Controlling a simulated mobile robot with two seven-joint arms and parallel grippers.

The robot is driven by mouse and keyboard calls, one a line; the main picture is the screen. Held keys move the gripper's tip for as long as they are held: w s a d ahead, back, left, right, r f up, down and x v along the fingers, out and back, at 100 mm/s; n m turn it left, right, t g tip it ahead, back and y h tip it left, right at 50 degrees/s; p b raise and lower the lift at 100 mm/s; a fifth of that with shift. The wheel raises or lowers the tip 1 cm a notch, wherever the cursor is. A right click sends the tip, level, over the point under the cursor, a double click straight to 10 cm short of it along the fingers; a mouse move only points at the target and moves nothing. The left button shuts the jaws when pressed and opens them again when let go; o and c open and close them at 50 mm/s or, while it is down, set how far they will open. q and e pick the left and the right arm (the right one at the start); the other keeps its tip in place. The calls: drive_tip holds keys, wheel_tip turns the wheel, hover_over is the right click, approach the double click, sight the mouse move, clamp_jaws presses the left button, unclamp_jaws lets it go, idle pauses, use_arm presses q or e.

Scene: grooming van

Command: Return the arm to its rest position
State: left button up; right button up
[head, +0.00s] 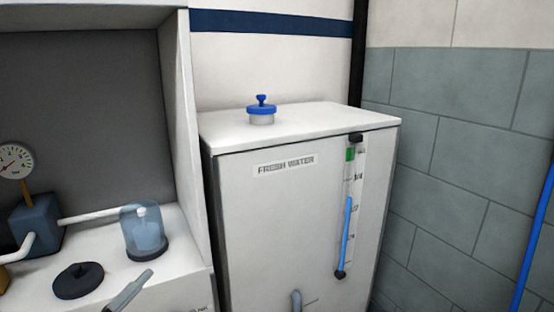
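Neither of my grippers nor any part of my arms shows clearly in the head view. The white fresh water tank (265,215) stands in the middle, with a blue-knobbed cap (262,108) seated on its top. A sight tube (347,225) on its front shows a blue column up to about mid-height. A clear bluish cup with a dark base (145,238) stands upright on the white counter to the left. A black round cap-like piece (78,281) lies near it.
A grey bar-like piece (128,292) sticks up at the bottom edge. A dial gauge (14,160) on a blue block (36,222) with white pipes is at far left. A blue pole (534,235) stands at far right. The tank top is otherwise clear.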

use_arm(q)
drive_tip(key=s+f+n+g+y, duration=0.25)
drive_tip(key=s+f+n, duration=0.2)
drive_tip(key=f, duration=0.45)
drive_tip(key=s+f+n+g+y, duration=0.25)
drive_tip(key=f+n+y, duration=0.2)
drive_tip(key=f, duration=0.35)
drive_tip(key=s+f+n+g+y, duration=0.2)
drive_tip(key=s+f+n, duration=0.35)
drive_tip(key=f, duration=0.35)
wheel_tip(320, 180, up, 16)
drive_tip(key=a+y+p, duration=0.1)
drive_tip(key=a+p, duration=0.1)
drive_tip(key=p, duration=1.8)
drive_tip(key=shift+s+a+g, duration=0.3)
drive_tip(key=shift+s, duration=0.05)
use_arm(e)
wheel_tip(320, 180, up, 15)
drive_tip(key=s+d, duration=0.1)
drive_tip(key=d, duration=0.1)
drive_tip(key=shift+s+d+h, duration=0.25)
drive_tip(key=shift+s+h, duration=0.15)
use_arm(q)
drive_tip(key=shift+f, duration=0.15)
use_arm(e)
drive_tip(key=shift+a+r, duration=0.1)
